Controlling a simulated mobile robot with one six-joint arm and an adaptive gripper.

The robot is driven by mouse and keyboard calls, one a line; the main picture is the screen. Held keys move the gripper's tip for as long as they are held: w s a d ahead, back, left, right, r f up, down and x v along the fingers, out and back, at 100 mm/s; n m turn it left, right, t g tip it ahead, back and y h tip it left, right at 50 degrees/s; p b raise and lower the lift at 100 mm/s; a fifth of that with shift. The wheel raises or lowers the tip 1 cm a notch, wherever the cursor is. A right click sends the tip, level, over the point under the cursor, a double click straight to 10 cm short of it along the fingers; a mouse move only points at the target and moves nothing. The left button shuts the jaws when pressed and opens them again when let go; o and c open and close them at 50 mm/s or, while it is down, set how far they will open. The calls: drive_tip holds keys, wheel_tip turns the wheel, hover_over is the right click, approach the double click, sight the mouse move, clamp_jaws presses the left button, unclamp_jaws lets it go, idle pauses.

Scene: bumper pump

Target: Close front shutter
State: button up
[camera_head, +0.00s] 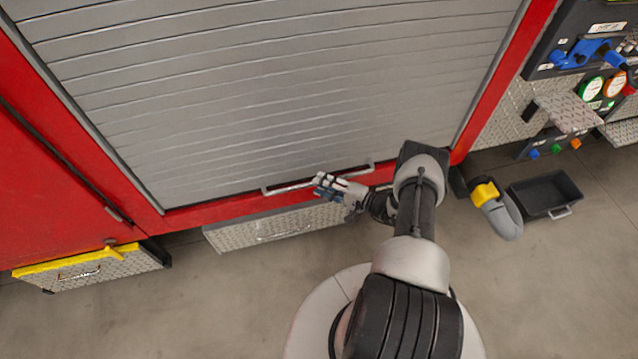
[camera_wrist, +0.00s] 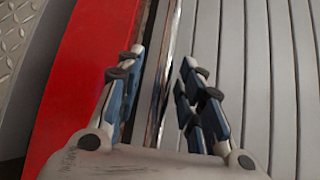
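The grey slatted front shutter (camera_head: 270,80) covers the opening in the red vehicle body and reaches down to the lower red sill (camera_head: 225,208). A thin metal bar handle (camera_head: 285,188) runs along its bottom edge. My gripper (camera_head: 322,184) is at the middle of this handle. In the wrist view, my gripper (camera_wrist: 162,58) has its two blue-and-grey fingers apart, one on each side of the shiny bar (camera_wrist: 164,85). I see gaps between the fingers and the bar. The fingers hide part of the handle in the head view.
A diamond-plate step (camera_head: 225,236) sits below the sill, and a yellow-edged step (camera_head: 75,270) is at lower left. A black tray (camera_head: 546,194) and a yellow-grey object (camera_head: 497,208) lie at right. A valve panel (camera_head: 590,60) is at upper right.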

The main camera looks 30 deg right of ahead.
drive_tip(key=v, duration=1)
drive_tip(key=w+a+r+n+g+y, duration=0.1)
drive_tip(key=a+r+n+g, duration=0.45)
drive_tip(key=r, duration=0.95)
drive_tip(key=w+a+r+n+g+y, duration=0.1)
drive_tip(key=w+a+r+n+g, duration=0.15)
drive_tip(key=a+r+g, duration=0.7)
drive_tip(key=s+a+r+n+t+h, duration=0.1)
drive_tip(key=s+a+r+n+h, duration=0.15)
drive_tip(key=s+a+r, duration=0.4)
drive_tip(key=s+a+r+n+t+h, duration=0.1)
drive_tip(key=s+r+h, duration=0.2)
drive_tip(key=r, duration=0.7)
drive_tip(key=s+a+r+n+t+h, duration=0.1)
drive_tip(key=s+r+h, duration=0.4)
drive_tip(key=s, duration=0.7)
drive_tip(key=n+t, duration=0.1)
drive_tip(key=t, duration=0.1)
drive_tip(key=shift+s+r+t, duration=0.15)
drive_tip(key=shift+r+t, duration=0.15)
drive_tip(key=shift+r, duration=0.05)
